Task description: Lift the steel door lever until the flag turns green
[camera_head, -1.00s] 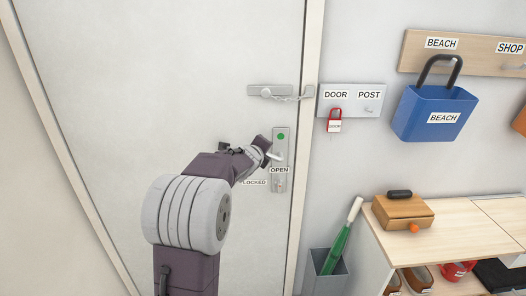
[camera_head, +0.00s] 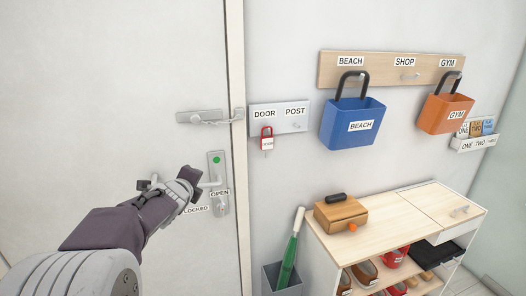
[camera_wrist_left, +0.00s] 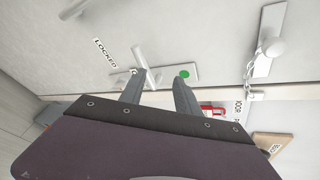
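The steel door lever (camera_head: 208,184) sits on an upright metal plate near the door's right edge. It also shows in the left wrist view (camera_wrist_left: 140,55), beyond my fingertips. The round flag (camera_head: 215,160) at the top of the plate is green, and it is green in the left wrist view (camera_wrist_left: 184,74) too. My left gripper (camera_head: 190,178) is in front of the door beside the lever. In the left wrist view its two fingers (camera_wrist_left: 160,78) stand apart with nothing held. I cannot tell whether they touch the lever. My right gripper is not in view.
A door chain (camera_head: 215,119) spans door and frame above the plate. Right of the door are a key rack (camera_head: 264,107) with a red padlock, blue (camera_head: 340,110) and orange baskets, an umbrella stand (camera_head: 272,282) and a shoe bench (camera_head: 415,210).

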